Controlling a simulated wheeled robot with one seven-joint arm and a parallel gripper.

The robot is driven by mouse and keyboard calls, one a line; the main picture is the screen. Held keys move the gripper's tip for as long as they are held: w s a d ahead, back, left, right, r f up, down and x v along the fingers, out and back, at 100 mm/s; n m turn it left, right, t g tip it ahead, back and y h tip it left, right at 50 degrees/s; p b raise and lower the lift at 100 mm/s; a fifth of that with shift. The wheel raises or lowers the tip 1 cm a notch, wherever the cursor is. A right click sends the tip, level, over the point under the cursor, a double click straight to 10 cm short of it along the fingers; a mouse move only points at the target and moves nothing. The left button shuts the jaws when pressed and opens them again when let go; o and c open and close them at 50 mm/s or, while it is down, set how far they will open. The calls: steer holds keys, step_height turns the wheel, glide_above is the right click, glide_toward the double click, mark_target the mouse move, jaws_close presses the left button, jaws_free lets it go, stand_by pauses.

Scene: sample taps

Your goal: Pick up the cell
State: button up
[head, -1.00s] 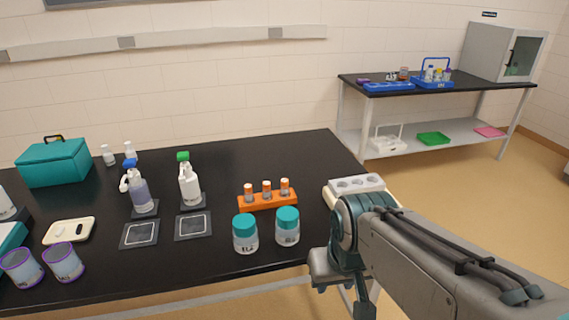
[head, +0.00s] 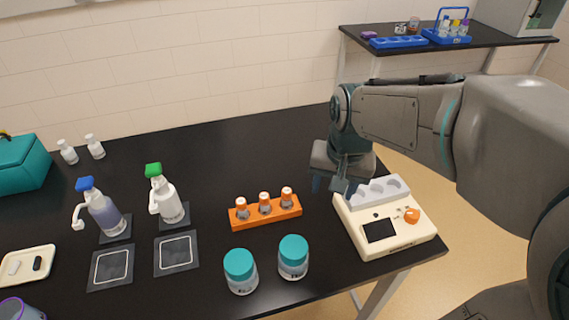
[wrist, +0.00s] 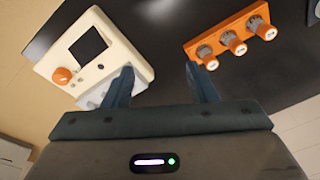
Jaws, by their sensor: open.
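Three small cells with orange caps stand upright in an orange rack (head: 266,212): the left cell (head: 242,208), the middle cell (head: 265,203) and the right cell (head: 287,198). The frames do not single one out. My gripper (head: 331,185) is open and empty, to the right of the rack and close to the back left of the cream meter (head: 385,222). In the wrist view, the gap between my fingertips (wrist: 160,72) lies between the meter (wrist: 93,52) at left and the rack (wrist: 226,35) at upper right. The fingers appear apart from the cells.
Two teal-lidded jars (head: 240,270) (head: 293,256) stand in front of the rack. The black table (head: 230,145) is clear behind the rack.

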mark_target(286, 191)
steer(key=w+a+f+m+g+p, duration=0.1)
steer(key=w+a+m+g+p, duration=0.15)
steer(key=w+a, duration=0.7)
steer(key=shift+m+t, duration=0.35)
steer(key=shift+t, duration=0.1)
steer(key=f+p, duration=0.1)
steer(key=f, duration=0.8)
steer(key=shift+w+p, duration=0.2)
steer(key=shift+p, duration=0.1)
steer(key=shift+w+d+f+p, duration=0.1)
steer(key=shift+f+p, duration=0.25)
steer(key=shift+f, duration=1)
steer(key=shift+w+d+f+p, duration=0.1)
steer(key=shift+f+p, duration=0.25)
steer(key=shift+f, duration=0.95)
steer(key=c, duration=0.9)
